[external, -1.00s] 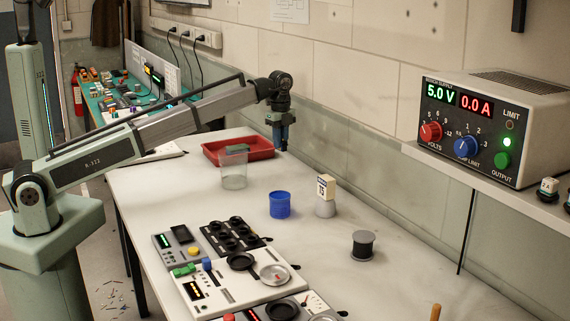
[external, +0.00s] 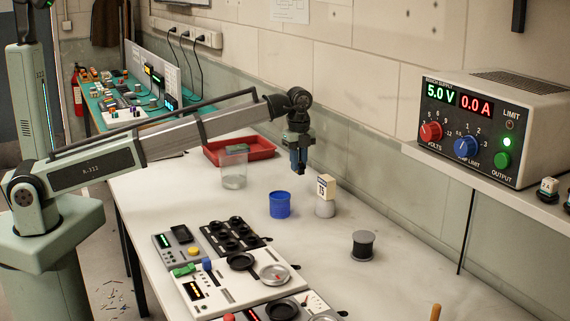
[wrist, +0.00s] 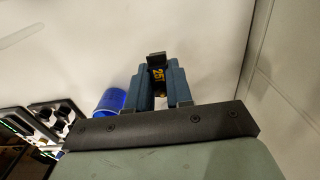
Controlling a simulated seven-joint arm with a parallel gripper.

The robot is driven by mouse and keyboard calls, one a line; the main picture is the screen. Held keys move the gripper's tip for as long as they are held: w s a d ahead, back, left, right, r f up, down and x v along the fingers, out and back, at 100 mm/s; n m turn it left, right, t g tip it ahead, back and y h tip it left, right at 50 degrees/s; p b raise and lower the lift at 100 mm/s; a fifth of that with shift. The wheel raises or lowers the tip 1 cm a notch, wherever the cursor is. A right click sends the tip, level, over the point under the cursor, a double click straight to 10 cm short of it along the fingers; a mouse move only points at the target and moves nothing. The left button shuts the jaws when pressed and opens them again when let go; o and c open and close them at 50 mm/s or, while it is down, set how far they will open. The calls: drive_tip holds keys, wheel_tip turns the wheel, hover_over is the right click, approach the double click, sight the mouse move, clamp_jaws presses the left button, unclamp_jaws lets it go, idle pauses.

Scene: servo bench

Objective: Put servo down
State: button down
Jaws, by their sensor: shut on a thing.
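My gripper (external: 299,166) hangs over the far part of the table, pointing down with blue fingers, above and behind the blue cup. In the wrist view my gripper (wrist: 159,90) is shut on a small dark servo (wrist: 157,73) with yellow lettering, held between the two blue fingers. In the external view the fingers mostly hide the servo. The fingers appear clear of the tabletop.
A clear beaker (external: 234,172) and red tray (external: 222,150) are behind left. A dark spool (external: 362,245) stands right. Panels with dials (external: 240,280) fill the front left.

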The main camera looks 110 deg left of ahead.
sight(298, 193)
drive_tip(key=shift+f, duration=3.4)
drive_tip(key=shift+f, duration=0.15)
drive_tip(key=c, duration=1)
unclamp_jaws()
wheel_tip(298, 193, up, 12)
drive_tip(key=shift+r, duration=0.15)
